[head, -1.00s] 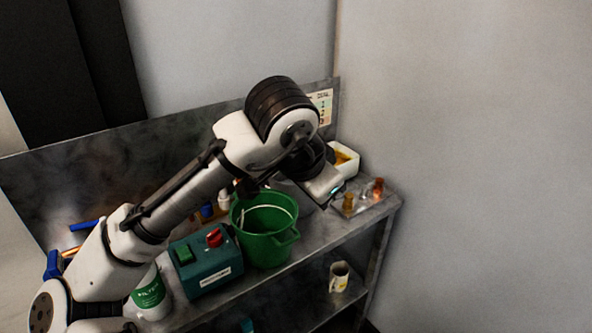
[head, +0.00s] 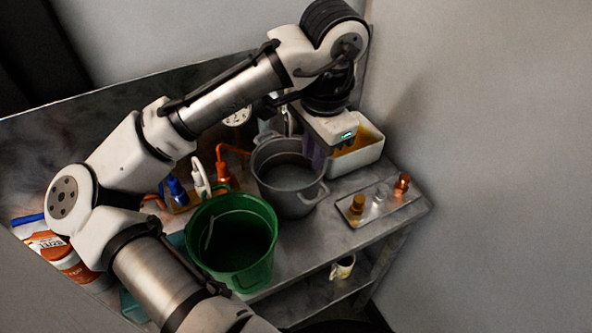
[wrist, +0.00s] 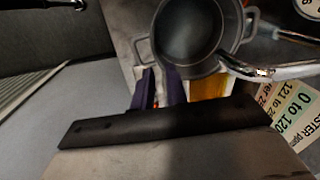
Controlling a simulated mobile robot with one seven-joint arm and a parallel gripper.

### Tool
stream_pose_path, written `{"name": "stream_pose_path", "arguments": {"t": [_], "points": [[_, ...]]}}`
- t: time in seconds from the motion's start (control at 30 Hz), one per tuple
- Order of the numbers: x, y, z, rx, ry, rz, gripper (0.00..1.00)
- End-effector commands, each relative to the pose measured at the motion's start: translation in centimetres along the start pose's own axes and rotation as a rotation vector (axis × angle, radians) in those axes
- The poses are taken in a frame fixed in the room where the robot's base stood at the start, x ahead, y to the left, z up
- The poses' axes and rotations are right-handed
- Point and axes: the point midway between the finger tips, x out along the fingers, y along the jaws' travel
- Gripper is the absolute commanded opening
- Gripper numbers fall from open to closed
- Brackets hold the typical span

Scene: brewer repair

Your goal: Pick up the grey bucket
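The grey bucket (head: 285,185) stands upright on the metal bench, right of and behind the green bucket. It has two side handles and looks empty inside. In the wrist view the grey bucket (wrist: 192,35) lies just beyond my fingertips. My gripper (head: 314,152) is at the bucket's right rear rim, with its purple fingers pointing down. In the wrist view my gripper (wrist: 160,78) shows a gap between its two fingers, near one handle and the rim. I cannot tell whether the rim lies between the fingers.
The green bucket (head: 232,240) stands close in front. A white tub (head: 358,152) with orange contents is just right of my gripper. A tray (head: 380,200) with small fittings lies at the right, and a mug (head: 342,267) is on the lower shelf. A wall bounds the right.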

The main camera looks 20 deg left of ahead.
Motion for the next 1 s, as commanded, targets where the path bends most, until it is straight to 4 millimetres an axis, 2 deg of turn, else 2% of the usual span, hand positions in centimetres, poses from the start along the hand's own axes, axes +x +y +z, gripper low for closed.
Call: {"name": "stream_pose_path", "arguments": {"t": [0.2, 0.33, 0.63, 0.9, 1.0], "points": [[4.2, 0.1, 0.0, 0.001, 0.001, 0.006, 0.14], [6.4, 0.1, 0.0, 0.000, 0.001, 0.004, 0.14], [8.5, 0.1, 0.0, 0.000, 0.000, 0.002, 0.14], [12.1, 0.3, 0.0, 0.000, 0.000, 0.002, 0.14], [12.8, 0.3, 0.0, 0.001, 0.001, 0.001, 0.14]]}}
